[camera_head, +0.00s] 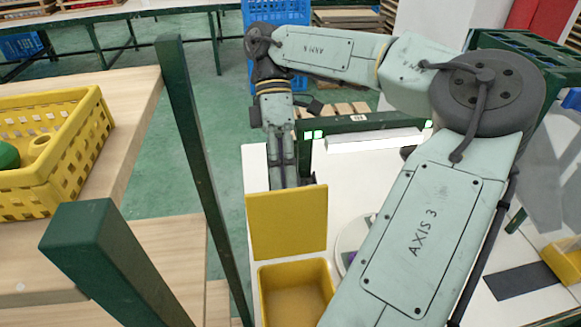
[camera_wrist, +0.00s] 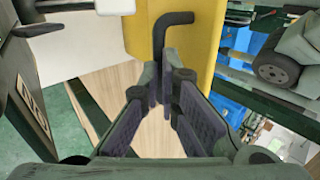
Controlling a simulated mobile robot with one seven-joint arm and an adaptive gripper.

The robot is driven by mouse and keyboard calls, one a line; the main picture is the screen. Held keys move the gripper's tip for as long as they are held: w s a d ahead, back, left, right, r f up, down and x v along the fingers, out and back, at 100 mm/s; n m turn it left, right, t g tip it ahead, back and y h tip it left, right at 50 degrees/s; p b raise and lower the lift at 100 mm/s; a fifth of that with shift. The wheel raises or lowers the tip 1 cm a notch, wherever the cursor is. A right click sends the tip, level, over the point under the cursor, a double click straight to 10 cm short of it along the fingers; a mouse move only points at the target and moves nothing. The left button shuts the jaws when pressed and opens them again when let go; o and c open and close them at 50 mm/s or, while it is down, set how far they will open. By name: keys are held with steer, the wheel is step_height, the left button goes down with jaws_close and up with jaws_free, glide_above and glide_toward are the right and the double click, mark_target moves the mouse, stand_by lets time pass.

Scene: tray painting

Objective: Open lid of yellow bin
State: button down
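The yellow bin (camera_head: 263,292) stands on the white table in the head view, its top uncovered and its inside visible. Its yellow lid (camera_head: 286,222) is raised about upright at the bin's far edge. In the wrist view the lid (camera_wrist: 187,40) fills the top middle, with a dark bent handle (camera_wrist: 172,19) in front of it. My gripper (camera_wrist: 164,82) has its fingertips close together around the handle's lower part, and looks shut on it. In the head view the fingertips are hidden behind the lid.
A yellow basket (camera_head: 85,135) with a green item sits on a wooden surface at left. Dark green posts (camera_head: 195,160) stand between it and the bin. A round whitish object (camera_head: 352,238), partly behind my arm, is right of the bin. A blue crate (camera_head: 275,12) is behind.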

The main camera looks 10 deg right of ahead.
steer(key=shift+s+f, duration=0.15)
steer(key=shift+f, duration=0.45)
steer(key=shift+s+f, duration=0.15)
steer(key=shift+f, duration=0.45)
steer(key=c, duration=1.7)
jaws_free()
steer(key=shift+w+r, duration=0.15)
steer(key=shift+r, duration=0.05)
steer(key=shift+d, duration=0.1)
